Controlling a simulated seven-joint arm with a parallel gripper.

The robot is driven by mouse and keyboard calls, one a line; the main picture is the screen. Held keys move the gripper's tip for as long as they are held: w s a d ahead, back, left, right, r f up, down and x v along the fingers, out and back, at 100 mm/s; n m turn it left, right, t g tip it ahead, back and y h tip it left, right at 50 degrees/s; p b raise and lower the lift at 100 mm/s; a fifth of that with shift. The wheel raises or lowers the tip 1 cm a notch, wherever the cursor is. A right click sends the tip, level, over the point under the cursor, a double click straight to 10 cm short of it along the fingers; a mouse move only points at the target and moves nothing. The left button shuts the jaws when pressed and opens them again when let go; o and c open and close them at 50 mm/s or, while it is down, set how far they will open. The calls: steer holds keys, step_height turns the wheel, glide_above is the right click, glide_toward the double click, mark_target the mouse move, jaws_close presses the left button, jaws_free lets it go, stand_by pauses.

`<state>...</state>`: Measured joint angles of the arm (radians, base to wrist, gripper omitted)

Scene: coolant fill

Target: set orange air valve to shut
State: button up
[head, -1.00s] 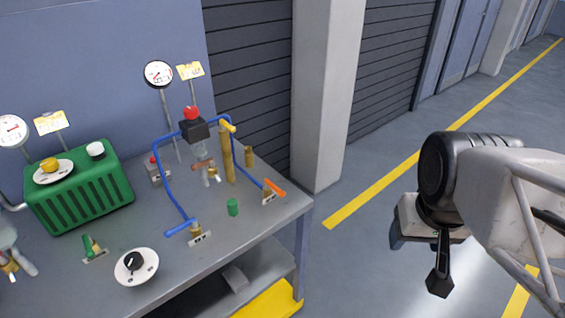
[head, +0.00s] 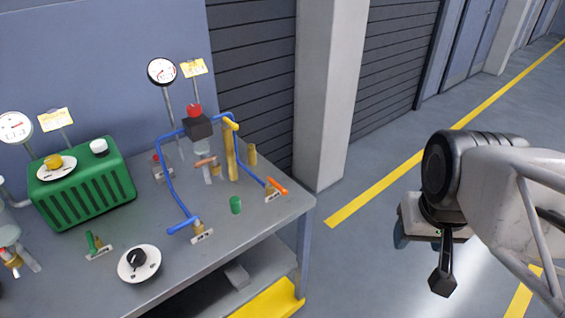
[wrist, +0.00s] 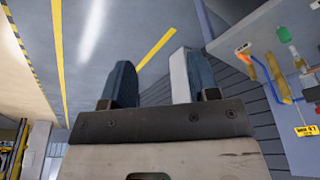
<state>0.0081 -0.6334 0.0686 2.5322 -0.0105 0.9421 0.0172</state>
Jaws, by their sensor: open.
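The orange air valve (head: 277,186) has an orange lever handle on a small brass body, by a white label near the right end of the grey workbench (head: 225,255). Its handle slants down to the right in the head view. A small orange piece, seemingly the same handle, shows near the bench edge in the wrist view (wrist: 243,47). My gripper (wrist: 153,70) is open and empty, its two dark fingers apart. In the head view my gripper (head: 441,275) hangs over the floor, well right of the bench and clear of the valve.
Left of the valve are a blue-handled valve (head: 182,229), blue pipes, a green cap (head: 236,205) and a brass post (head: 232,155). A green box (head: 85,190), gauges (head: 162,71) and a dial (head: 139,263) stand farther left. A pale pillar (head: 325,95) rises behind. The floor between bench and gripper is clear.

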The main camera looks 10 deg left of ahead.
steer(key=shift+c, duration=0.7)
steer(key=n+g+h, duration=0.1)
steer(key=n, duration=0.8)
glide_above(279, 186)
steer(key=s+a, duration=0.1)
step_height(279, 186, down, 15)
steer(key=shift+w+d+f, duration=0.15)
steer(key=shift+f, duration=1.1)
steer(key=shift+w+d+f, duration=0.15)
steer(key=shift+d+f, duration=0.05)
steer(key=shift+f, duration=1)
steer(key=shift+w+d+f, duration=0.15)
steer(key=shift+f, duration=1.1)
